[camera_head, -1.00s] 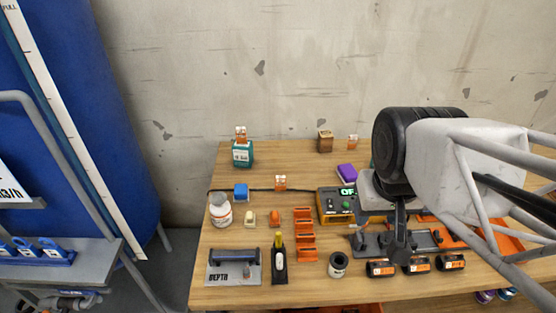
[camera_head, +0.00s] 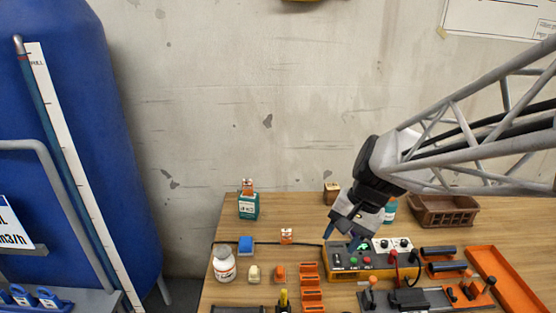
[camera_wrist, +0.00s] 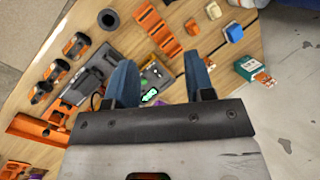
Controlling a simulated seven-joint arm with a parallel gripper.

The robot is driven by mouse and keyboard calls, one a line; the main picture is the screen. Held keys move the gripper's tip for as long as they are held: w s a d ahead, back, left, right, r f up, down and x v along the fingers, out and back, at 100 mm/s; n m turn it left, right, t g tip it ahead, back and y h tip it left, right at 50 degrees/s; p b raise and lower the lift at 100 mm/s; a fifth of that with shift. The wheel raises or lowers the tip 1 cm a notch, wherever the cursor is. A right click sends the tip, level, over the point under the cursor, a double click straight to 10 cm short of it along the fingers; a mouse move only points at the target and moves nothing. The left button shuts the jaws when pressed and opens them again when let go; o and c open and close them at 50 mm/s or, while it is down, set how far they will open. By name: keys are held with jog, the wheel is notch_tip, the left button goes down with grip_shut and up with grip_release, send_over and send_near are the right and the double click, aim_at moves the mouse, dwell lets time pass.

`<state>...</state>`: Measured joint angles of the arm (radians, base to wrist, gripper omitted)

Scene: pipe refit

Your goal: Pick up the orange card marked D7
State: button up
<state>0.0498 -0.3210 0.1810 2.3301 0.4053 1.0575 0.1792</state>
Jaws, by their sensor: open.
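Two small orange-and-white cards show in the head view. One card (camera_head: 247,185) stands on top of a teal box (camera_head: 248,207); the other card (camera_head: 287,236) stands on the table near a black cable. Their markings are too small to read, so I cannot tell which is D7.
A blue block (camera_head: 246,245), a white bottle (camera_head: 224,265) and an orange rack (camera_head: 311,288) stand around the nearer card. A brown basket (camera_head: 445,212) is at the back right.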

jog(key=w+a+f+m+g+y, duration=0.1)
jog(key=w+f+m+y, duration=0.2)
jog(key=w+f, duration=0.35)
jog(key=w+a+f+m+y, duration=0.2)
jog(key=w+f+m, duration=0.1)
jog(key=w, duration=0.6)
jog(key=m+t+y, duration=0.2)
jog(key=m+y, duration=0.3)
jog(key=m, duration=0.2)
send_near(286, 230)
jog(key=shift+w+a+f, duration=0.1)
jog(key=shift+a+f, duration=0.6)
jog(key=shift+a, duration=0.3)
jog(key=shift+h, duration=0.3)
jog(key=shift+x, duration=1.3)
jog(key=shift+x, duration=2.55)
jog(key=shift+r, duration=0.1)
jog(key=shift+c, duration=0.5)
